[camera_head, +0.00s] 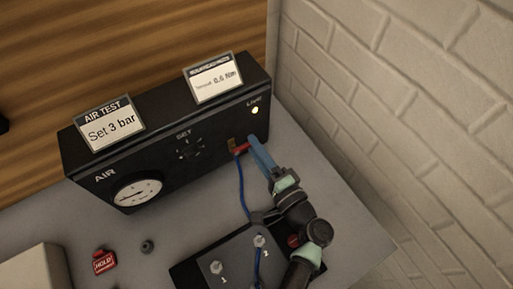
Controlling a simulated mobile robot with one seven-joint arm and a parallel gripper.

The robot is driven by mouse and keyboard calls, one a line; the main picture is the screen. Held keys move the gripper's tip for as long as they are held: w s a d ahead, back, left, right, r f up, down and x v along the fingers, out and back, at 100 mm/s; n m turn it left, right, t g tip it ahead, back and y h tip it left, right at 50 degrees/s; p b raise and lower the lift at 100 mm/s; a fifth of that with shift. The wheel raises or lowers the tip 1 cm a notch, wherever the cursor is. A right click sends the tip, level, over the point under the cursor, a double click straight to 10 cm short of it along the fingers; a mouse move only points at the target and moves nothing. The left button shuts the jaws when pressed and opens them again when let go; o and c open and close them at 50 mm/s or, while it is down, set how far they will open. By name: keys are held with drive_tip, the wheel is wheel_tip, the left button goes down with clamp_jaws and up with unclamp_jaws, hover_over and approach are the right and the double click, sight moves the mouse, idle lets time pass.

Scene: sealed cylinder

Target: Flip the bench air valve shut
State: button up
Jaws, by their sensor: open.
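The air valve (240,149) is a small red lever by a brass-coloured fitting on the right part of the black air box's front. My gripper (252,143) is at the lever's right side, its blue fingers reaching up to the box front. The fingers overlap in this view, so the gap between them is hard to see. I cannot tell whether they touch the lever. The black air box (160,160) carries a round gauge (137,190), a SET knob (190,148) and a lit LINE lamp (255,110).
A blue hose (242,190) runs down from the valve to a black plate (215,250) with fittings marked 1 and 2. A red HOLD tag (104,262) and a small dark knob (147,246) lie on the grey bench (340,200). A brick wall (400,100) stands at right.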

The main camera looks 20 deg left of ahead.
drive_tip(key=b+v, duration=0.3)
drive_tip(key=v, duration=0.8)
drive_tip(key=shift+s+d+f, duration=0.1)
drive_tip(key=shift+s+d, duration=0.1)
drive_tip(key=shift+d, duration=0.05)
drive_tip(key=shift+s+d, duration=0.5)
